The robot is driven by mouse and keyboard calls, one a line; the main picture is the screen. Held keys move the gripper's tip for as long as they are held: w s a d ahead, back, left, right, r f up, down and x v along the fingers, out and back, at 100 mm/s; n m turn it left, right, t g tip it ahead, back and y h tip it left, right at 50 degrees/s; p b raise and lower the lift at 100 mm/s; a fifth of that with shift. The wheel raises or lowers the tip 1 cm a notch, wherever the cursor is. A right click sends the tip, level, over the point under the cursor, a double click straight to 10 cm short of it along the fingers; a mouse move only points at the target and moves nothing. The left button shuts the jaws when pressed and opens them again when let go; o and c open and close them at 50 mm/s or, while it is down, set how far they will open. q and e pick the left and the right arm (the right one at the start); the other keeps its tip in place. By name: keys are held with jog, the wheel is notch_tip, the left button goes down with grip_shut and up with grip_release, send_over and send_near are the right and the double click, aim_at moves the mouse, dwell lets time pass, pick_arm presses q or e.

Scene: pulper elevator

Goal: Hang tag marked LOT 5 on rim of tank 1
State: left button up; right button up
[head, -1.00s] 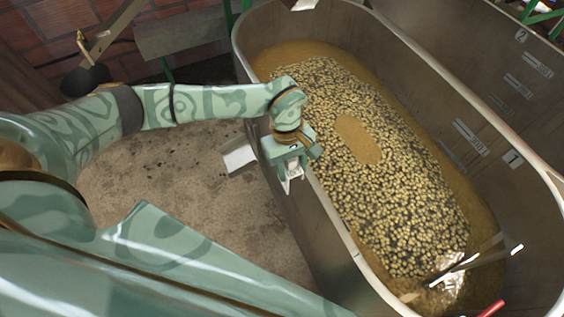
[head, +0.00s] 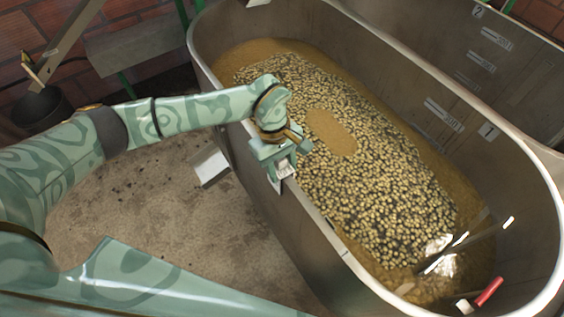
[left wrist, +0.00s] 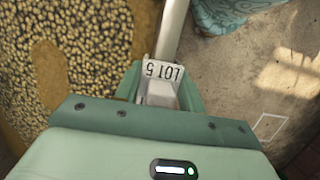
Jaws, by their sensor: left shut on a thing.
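A white tag marked LOT 5 (left wrist: 163,71) is held between the fingers of my left gripper (head: 284,174). The tag also shows small and pale in the head view (head: 285,168). Tank 1, with a "1" on its inner far wall, is a long metal tank; its near rim (head: 345,254) runs just under my left gripper. In the left wrist view the rim (left wrist: 173,25) lies in line with the tag, running away beyond it. I cannot tell whether the tag touches the rim. My right gripper is out of view.
Tank 1 holds brown liquid with floating pale beans (head: 390,185). A red-handled tool (head: 488,291) is at its near right end. Another tank wall marked 2 (head: 477,12) stands behind.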

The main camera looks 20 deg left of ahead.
pick_arm(q)
jog(key=shift+f, duration=0.1)
jog(key=o, duration=1.1)
jog(key=shift+o, duration=0.2)
jog(key=p+v, duration=0.4)
jog(key=v, duration=1.2)
jog(key=shift+w+a, duration=0.1)
